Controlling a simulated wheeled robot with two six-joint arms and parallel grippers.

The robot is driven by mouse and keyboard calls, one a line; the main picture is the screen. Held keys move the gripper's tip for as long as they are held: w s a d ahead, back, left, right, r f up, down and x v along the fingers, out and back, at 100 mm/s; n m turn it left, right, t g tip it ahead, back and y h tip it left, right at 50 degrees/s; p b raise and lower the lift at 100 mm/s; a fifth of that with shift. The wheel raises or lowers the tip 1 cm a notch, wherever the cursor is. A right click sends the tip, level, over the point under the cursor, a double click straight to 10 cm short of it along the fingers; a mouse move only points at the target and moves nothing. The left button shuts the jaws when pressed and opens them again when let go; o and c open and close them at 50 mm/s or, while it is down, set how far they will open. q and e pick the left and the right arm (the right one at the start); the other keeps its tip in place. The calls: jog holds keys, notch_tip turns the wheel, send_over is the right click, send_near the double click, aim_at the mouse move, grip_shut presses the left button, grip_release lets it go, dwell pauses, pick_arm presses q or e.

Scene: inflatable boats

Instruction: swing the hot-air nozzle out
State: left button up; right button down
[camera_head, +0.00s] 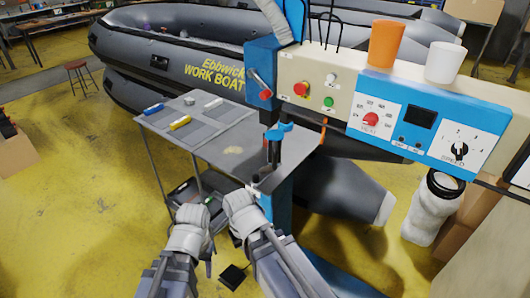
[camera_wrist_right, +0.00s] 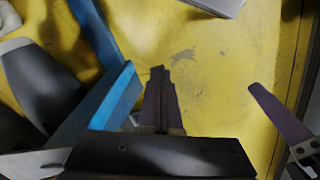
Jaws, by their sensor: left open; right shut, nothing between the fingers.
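The blue welding machine stands at centre right, with its controls on a pale panel (camera_head: 316,81) and a blue panel (camera_head: 430,122). A blue-topped part with a dark stem (camera_head: 274,150) stands at the right edge of the grey worktable (camera_head: 233,128); I cannot tell whether it is the hot-air nozzle. My right gripper (camera_head: 254,188) is below that part, near the table's front edge, apart from it. In the right wrist view its dark fingers (camera_wrist_right: 160,75) are together and empty. My left gripper (camera_head: 207,201) is open, left of the right one; its fingers are small here.
Tools with blue, yellow and white handles lie on the worktable. An orange cup (camera_head: 386,43) and a white cup (camera_head: 444,62) stand on the machine. A grey inflatable boat (camera_head: 170,55) lies behind. A white container (camera_head: 432,207) stands right. Yellow floor (camera_head: 70,215) is open at left.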

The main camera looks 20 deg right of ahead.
jog(key=w+d+r+m+p, duration=0.15)
jog(key=d+r+p, duration=0.25)
jog(key=r+p, duration=0.55)
jog(key=w+d+r+m+p, duration=0.1)
jog(key=w+d+r+p, duration=0.3)
jog(key=r+p, duration=0.55)
jog(key=w+a+r+m+t+h+b, duration=0.1)
jog(key=w+a+r+t+h, duration=0.15)
jog(key=w, duration=0.35)
jog(key=w+a+r+m+t+h+b, duration=0.1)
jog(key=w+a+r+t+h, duration=0.1)
jog(key=w+a+h, duration=0.3)
jog(key=w+d+f+y+b, duration=0.2)
jog(key=w+d+f+b, duration=0.2)
jog(key=d+f+b, duration=0.3)
jog(key=shift+w+d+f, duration=0.15)
jog(key=shift+d+f, duration=0.4)
jog(key=shift+d, duration=1)
jog(key=shift+y, duration=0.25)
